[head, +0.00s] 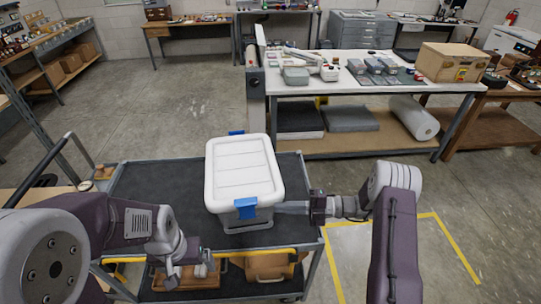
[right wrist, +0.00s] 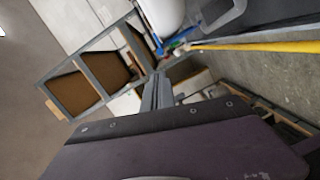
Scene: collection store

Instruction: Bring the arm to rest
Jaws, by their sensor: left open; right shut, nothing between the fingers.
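My right gripper (head: 283,207) reaches in from the right, its fingers by the lower right corner of a white lidded box (head: 243,168) with blue latches. It is shut and empty; whether it touches the box I cannot tell. In the right wrist view its fingers (right wrist: 157,92) are together, with part of the white box (right wrist: 165,14) beyond them. My left gripper (head: 188,275) is open, pointing down at the cart's near edge, with nothing seen in it.
The box stands on a dark-topped cart (head: 143,187) with a yellow front rail (head: 225,256); the cart top left of the box is clear. A workbench (head: 345,83) with tools and a wooden crate (head: 447,62) stands behind. Yellow tape marks the floor at right.

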